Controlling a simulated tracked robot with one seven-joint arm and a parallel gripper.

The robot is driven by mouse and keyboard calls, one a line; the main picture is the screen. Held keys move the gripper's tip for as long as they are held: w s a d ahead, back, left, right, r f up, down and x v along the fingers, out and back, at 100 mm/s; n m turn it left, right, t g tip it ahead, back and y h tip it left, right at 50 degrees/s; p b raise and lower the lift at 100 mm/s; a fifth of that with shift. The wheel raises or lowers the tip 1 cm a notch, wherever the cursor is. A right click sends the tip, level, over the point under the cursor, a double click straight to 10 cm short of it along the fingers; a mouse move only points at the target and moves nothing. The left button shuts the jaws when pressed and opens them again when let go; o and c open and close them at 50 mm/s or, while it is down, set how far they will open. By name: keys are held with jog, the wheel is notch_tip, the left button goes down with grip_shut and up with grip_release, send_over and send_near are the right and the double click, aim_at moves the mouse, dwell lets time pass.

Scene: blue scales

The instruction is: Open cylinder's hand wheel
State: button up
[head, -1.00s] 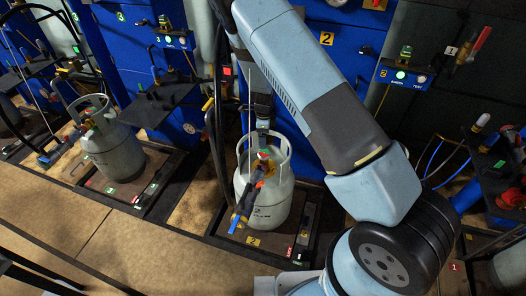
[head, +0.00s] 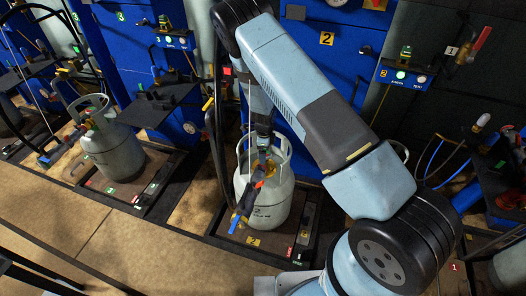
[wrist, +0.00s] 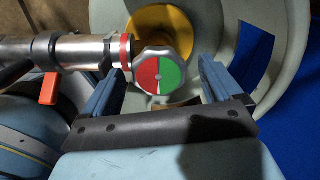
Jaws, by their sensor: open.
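The grey gas cylinder (head: 270,212), marked 2, stands upright on a scale platform in the head view, with a collar around its top. In the wrist view its hand wheel (wrist: 158,75) is round with a silver scalloped rim and a red and green face. My gripper (wrist: 158,88) is open, with one blue finger on each side of the wheel and visible gaps to both. I cannot tell how deep the fingertips reach beside it. In the head view my gripper (head: 264,150) is over the collar opening and hides the wheel.
A metal filling connector (wrist: 75,52) with a red ring and orange lever joins the valve from the left. The pale collar (wrist: 225,40) curves close around the right finger. Another cylinder (head: 112,150) stands on the left scale. Blue cabinets stand behind.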

jog(key=shift+w+r, duration=0.1)
jog(key=c, duration=1)
jog(key=shift+c, duration=0.2)
